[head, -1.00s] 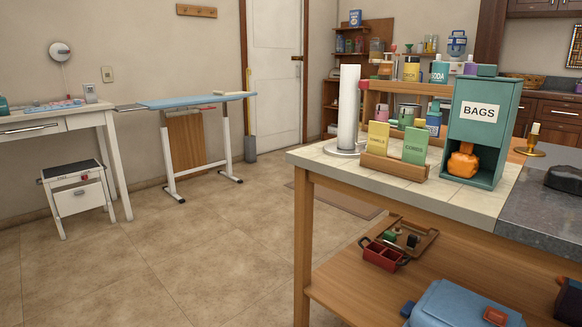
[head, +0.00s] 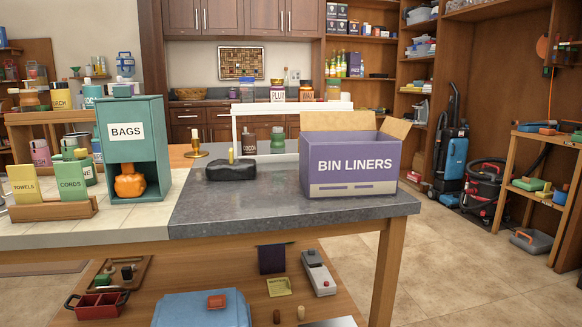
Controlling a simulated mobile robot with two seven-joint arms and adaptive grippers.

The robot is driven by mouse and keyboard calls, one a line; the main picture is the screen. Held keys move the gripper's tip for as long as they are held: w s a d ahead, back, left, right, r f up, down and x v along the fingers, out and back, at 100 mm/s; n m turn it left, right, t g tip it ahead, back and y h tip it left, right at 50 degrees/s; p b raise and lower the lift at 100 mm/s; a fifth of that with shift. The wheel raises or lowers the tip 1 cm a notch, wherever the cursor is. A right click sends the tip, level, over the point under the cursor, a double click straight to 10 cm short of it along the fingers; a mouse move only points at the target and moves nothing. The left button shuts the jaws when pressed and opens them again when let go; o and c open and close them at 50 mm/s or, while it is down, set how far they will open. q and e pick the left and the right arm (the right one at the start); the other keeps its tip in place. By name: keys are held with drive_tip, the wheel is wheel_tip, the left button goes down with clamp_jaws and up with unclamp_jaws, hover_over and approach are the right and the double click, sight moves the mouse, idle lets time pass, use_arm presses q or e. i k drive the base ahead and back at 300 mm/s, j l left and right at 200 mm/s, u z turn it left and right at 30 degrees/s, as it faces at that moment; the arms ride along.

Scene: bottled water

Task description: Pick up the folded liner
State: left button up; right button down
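A purple box lettered BIN LINERS (head: 345,165) stands on the grey stone counter top (head: 290,205) with its cardboard flaps open; its inside is mostly hidden. I cannot tell whether a folded liner is in it. A dark, low block-like object (head: 231,171) lies on the counter to the left of the box, with a small yellowish thing behind it. A dark purple piece that looks like cloth (head: 272,259) shows below the counter, above the lower shelf. I cannot tell if either is the folded liner. Neither of my grippers is in view.
A green BAGS dispenser (head: 135,145) with an orange bundle (head: 130,182) stands left on pale tiles. A white rack (head: 290,112) stands behind the box. A blue case (head: 203,309) sits on the lower shelf. Floor right of the counter is clear before the vacuum cleaners (head: 470,170).

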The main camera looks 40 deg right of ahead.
sight(231, 169)
drive_tip(key=z, duration=1.05)
drive_tip(key=i+l+z, duration=0.2)
drive_tip(key=i+l, duration=0.05)
